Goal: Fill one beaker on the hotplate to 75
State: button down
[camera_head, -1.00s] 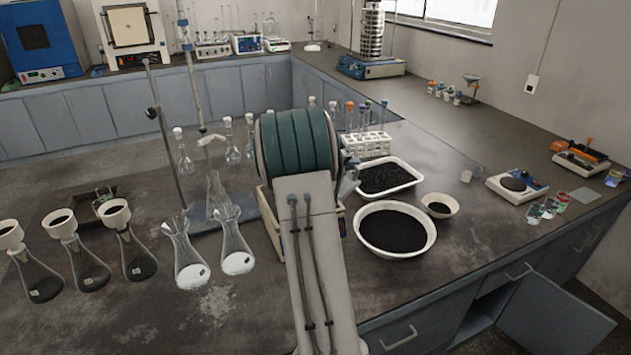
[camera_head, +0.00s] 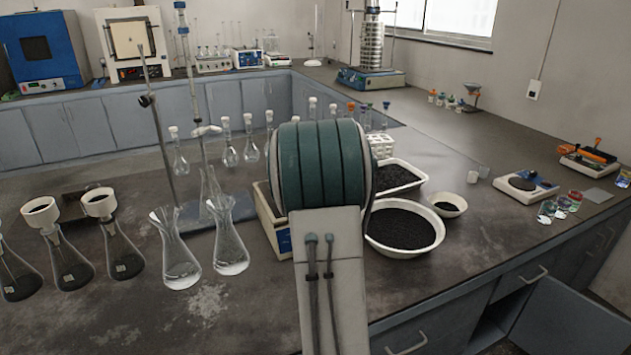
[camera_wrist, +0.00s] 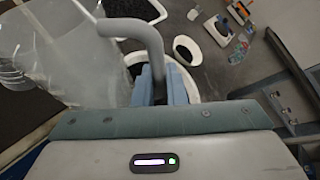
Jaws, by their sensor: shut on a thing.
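In the wrist view my gripper (camera_wrist: 156,88) is shut on the thick grey handle (camera_wrist: 148,32) of a clear, jug-like vessel (camera_wrist: 70,62). The vessel's body is at the left and cut off by the frame; I cannot tell what it holds. In the head view my arm hides the gripper and this vessel. A small white and blue device with a dark round plate, perhaps the hotplate (camera_head: 525,187), stands at the right of the bench. Small clear cups, perhaps beakers (camera_head: 478,173), stand just left of it, well apart from my gripper.
A white bowl (camera_head: 440,235) of black grains, a small bowl (camera_head: 446,212) and a white tray (camera_head: 420,172) lie right of my arm. Several glass flasks (camera_head: 178,258) stand at the left. An orange tool (camera_head: 592,154) lies far right.

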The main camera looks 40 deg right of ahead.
jog(key=s+d+f+m+t+b, duration=0.1)
jog(key=s+f+m+t+b, duration=0.2)
jog(key=b, duration=1.2)
notch_tip(320, 180, down, 2)
jog(key=shift+s+d+f+m+t+y, duration=0.3)
jog(key=shift+s+m+y, duration=0.1)
jog(key=shift+s+m, duration=0.3)
